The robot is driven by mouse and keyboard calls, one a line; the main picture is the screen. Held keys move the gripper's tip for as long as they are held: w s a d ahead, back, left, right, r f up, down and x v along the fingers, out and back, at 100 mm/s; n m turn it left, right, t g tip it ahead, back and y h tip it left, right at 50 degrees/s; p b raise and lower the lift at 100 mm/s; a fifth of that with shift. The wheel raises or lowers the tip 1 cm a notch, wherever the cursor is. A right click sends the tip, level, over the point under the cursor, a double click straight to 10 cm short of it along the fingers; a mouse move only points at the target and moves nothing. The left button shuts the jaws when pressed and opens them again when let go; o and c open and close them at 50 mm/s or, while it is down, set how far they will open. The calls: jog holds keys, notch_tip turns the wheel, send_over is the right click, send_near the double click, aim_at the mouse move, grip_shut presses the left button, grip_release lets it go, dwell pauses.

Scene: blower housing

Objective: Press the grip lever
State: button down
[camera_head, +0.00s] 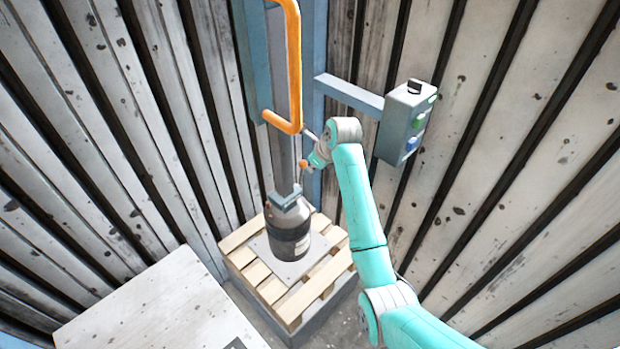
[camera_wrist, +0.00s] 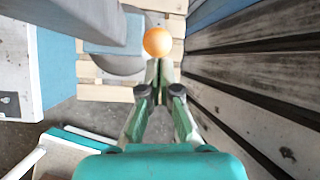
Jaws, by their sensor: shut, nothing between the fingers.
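A small orange ball knob (camera_head: 303,163), which looks like the end of the grip lever, is beside the hanging rods above the canister. It also shows in the wrist view (camera_wrist: 157,41), just beyond my fingertips. The lever's arm is hard to make out. My gripper (camera_head: 311,161) is shut and empty, its tips pointing at the knob from the right in the head view. In the wrist view the closed fingers (camera_wrist: 157,70) end just below the knob. I cannot tell whether they touch it.
A large orange handle frame (camera_head: 295,70) hangs above. A grey canister (camera_head: 289,240) with a blue-grey clamp on top stands on a wooden pallet (camera_head: 248,237). A control box (camera_head: 402,122) is on a blue arm at right. Plank walls close in both sides.

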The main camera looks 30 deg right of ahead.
jog(key=shift+w+a+r, duration=0.2)
jog(key=shift+w, duration=0.45)
jog(key=shift+w+a+r, duration=0.2)
jog(key=shift+w+a, duration=0.05)
jog(key=shift+w, duration=0.35)
jog(key=shift+w+a+r, duration=0.2)
jog(key=shift+w, duration=0.45)
jog(key=shift+w+r, duration=0.1)
